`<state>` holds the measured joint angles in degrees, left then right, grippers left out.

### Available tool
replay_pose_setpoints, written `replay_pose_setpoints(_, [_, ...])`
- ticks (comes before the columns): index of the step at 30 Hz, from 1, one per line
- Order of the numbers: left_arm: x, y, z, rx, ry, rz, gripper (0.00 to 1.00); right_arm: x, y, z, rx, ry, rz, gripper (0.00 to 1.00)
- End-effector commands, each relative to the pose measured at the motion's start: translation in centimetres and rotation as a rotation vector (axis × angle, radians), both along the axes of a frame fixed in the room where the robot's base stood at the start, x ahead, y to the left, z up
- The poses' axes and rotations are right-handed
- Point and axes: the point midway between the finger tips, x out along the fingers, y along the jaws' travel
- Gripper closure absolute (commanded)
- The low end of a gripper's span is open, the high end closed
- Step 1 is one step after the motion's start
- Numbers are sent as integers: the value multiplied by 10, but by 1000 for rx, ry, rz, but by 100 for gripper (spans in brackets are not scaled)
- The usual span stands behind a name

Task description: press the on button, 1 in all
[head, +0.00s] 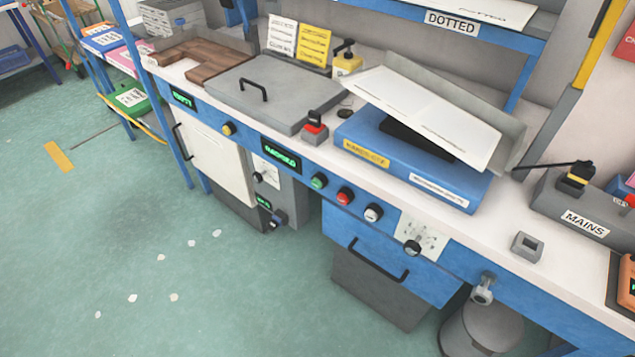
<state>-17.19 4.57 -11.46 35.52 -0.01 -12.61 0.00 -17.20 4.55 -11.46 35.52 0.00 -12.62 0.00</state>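A row of three round buttons sits on the blue front edge of the workbench: a green button (319,181), a red button (344,197) and a white button (373,212). I can read no label that tells which one is the on button. A dark display (281,152) with green characters is just left of the green button. Neither of my grippers is in view.
A drawer handle (378,260) juts out below the buttons. The green floor (150,240) in front is mostly clear.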

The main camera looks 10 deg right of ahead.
Motion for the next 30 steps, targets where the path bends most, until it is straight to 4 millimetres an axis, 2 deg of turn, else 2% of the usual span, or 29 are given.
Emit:
replay_pose_setpoints(3, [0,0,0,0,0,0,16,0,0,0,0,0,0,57])
replay_pose_setpoints(15, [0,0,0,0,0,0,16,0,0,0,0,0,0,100])
replay_pose_setpoints(30, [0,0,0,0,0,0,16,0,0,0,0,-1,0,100])
